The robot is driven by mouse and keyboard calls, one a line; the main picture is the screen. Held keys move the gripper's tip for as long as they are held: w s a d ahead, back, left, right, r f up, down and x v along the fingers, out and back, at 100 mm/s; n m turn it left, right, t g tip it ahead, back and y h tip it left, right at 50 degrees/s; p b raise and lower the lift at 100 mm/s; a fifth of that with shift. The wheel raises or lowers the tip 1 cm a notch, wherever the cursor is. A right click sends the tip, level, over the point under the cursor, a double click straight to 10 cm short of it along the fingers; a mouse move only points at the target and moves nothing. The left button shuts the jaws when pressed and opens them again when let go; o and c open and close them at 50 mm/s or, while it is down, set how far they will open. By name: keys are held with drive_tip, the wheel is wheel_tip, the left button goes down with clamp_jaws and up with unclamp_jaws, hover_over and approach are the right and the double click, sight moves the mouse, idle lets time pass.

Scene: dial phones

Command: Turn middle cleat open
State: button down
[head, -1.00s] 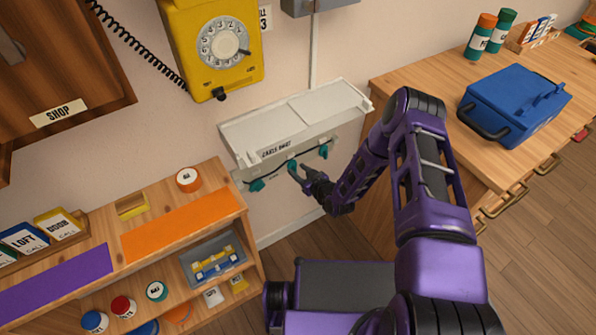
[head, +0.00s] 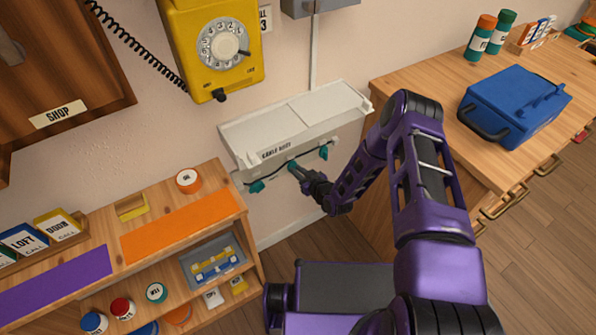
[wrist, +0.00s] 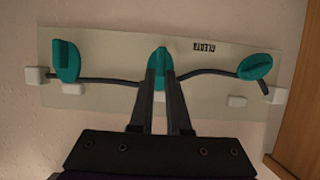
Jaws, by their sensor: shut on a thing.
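The middle cleat (wrist: 160,56) is a teal piece on a pale wall panel, under the shelf in the head view. It stands upright in the wrist view, and my gripper (wrist: 160,74) is shut on its lower part there. In the head view my gripper (head: 300,172) covers part of the middle cleat (head: 291,164). One outer teal cleat (wrist: 65,60) has an upright grip, and the other (wrist: 255,66) has a slanted grip. A dark cord (wrist: 205,71) runs along the cleats; its path behind my fingers is hidden.
A pale shelf (head: 300,112) juts out just above the cleats. A yellow dial phone (head: 215,50) hangs above it. A wooden shelf unit (head: 235,180) stands at left and a wooden bench (head: 420,70) at right. A blue box (head: 515,105) is on the bench.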

drive_tip(key=shift+s+a+f+n+t+h+b, duration=0.45)
drive_tip(key=shift+n+t, duration=0.9)
drive_tip(key=shift+n, duration=1.7)
drive_tip(key=shift+a+f+n+t+h+b, duration=0.25)
drive_tip(key=shift+f+n+t+h, duration=0.8)
drive_tip(key=shift+n, duration=1.95)
drive_tip(key=shift+s+a+f+n+t+h+b, duration=0.1)
drive_tip(key=shift+s+a+f+n+t+b, duration=0.25)
drive_tip(key=shift+n+t, duration=2)
drive_tip(key=shift+w+f+n+g, duration=0.1)
drive_tip(key=shift+f+n+g, duration=0.05)
drive_tip(key=shift+n+g, duration=0.7)
drive_tip(key=c, duration=0.9)
unclamp_jaws()
drive_tip(key=shift+d, duration=0.1)
